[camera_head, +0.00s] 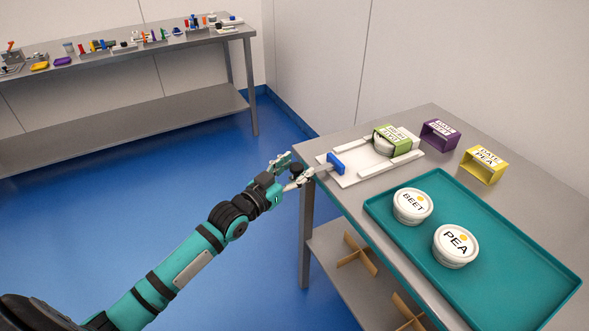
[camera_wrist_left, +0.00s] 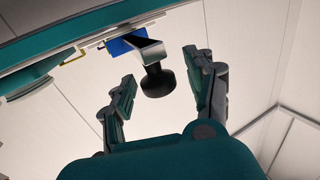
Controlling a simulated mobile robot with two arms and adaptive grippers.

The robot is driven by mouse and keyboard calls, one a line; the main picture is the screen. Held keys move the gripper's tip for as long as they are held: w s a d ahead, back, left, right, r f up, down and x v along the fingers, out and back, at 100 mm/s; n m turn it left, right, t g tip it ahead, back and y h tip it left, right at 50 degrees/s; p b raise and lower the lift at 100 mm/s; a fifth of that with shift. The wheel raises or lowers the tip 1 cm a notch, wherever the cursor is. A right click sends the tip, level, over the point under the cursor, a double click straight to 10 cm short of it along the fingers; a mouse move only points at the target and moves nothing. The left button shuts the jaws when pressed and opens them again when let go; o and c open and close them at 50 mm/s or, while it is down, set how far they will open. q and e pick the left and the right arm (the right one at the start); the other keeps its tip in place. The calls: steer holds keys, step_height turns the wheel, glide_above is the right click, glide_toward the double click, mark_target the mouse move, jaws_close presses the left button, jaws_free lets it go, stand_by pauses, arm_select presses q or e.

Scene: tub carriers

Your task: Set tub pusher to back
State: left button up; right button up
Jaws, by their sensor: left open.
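The tub pusher is a blue plate (camera_head: 336,163) on a metal arm, at the left end of a white fixture (camera_head: 350,178) on the steel table. Its black knob (camera_wrist_left: 157,84) shows in the left wrist view, with the blue plate (camera_wrist_left: 127,42) beyond it. My left gripper (camera_head: 289,174) is at the table's left edge, at the pusher's handle end. In the left wrist view its fingers (camera_wrist_left: 164,92) are spread, one on each side of the knob, with visible gaps. A green sleeve (camera_head: 397,135) with a white tub (camera_head: 383,146) in it lies at the fixture's far end.
A purple sleeve (camera_head: 439,134) and a yellow sleeve (camera_head: 483,164) stand behind the fixture. A teal tray (camera_head: 500,270) holds a BEET tub (camera_head: 412,206) and a PEA tub (camera_head: 456,246). A cluttered bench (camera_head: 130,55) stands at the back left.

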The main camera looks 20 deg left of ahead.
arm_select(q)
steer(key=v, duration=1.2)
stand_by(0.3)
steer(key=s+a+f+n+g+y, duration=0.1)
steer(key=s+a+f+g+y, duration=0.15)
steer(key=f, duration=0.85)
steer(key=s+a+f+n+g+y, duration=0.1)
steer(key=s+f+g, duration=0.15)
steer(key=f, duration=0.85)
steer(key=s+a+f+g+y, duration=0.2)
steer(key=s+f, duration=0.1)
steer(key=f, duration=0.8)
steer(key=s+d+f+g, duration=0.3)
steer(key=s+f+g, duration=0.1)
steer(key=s+f, duration=0.95)
steer(key=s+d+f+g, duration=0.2)
steer(key=s+d+f, duration=0.2)
steer(key=s, duration=0.6)
steer(key=s+d+f+m+g+p, duration=0.1)
steer(key=s+d+f+g, duration=0.2)
steer(key=s+f, duration=0.3)
steer(key=s+d, duration=0.1)
steer(key=s, duration=0.3)
steer(key=shift+f+m, duration=0.2)
steer(key=shift+m, duration=0.1)
steer(key=shift+s+h, duration=0.1)
steer(key=shift+h, duration=0.15)
